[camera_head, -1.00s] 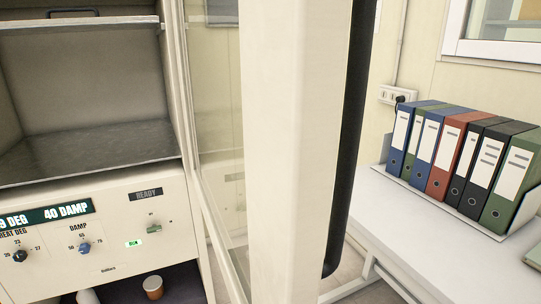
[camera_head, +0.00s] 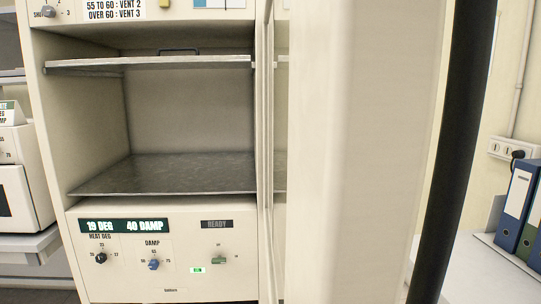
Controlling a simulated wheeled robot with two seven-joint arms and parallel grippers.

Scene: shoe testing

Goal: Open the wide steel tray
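The machine's open chamber (camera_head: 190,110) is at the left of centre. A thin, wide steel tray (camera_head: 150,62) with a dark handle (camera_head: 178,51) spans the upper part of the chamber. A second wide steel sheet (camera_head: 170,174) forms the chamber's lower shelf or floor. Neither of my grippers is in view.
An open cabinet door (camera_head: 365,150) with a dark vertical bar (camera_head: 458,150) fills the right centre. A control panel (camera_head: 165,255) with knobs and displays lies below the chamber. A white table (camera_head: 485,270) with binders (camera_head: 516,205) is at right; another device (camera_head: 20,170) is at left.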

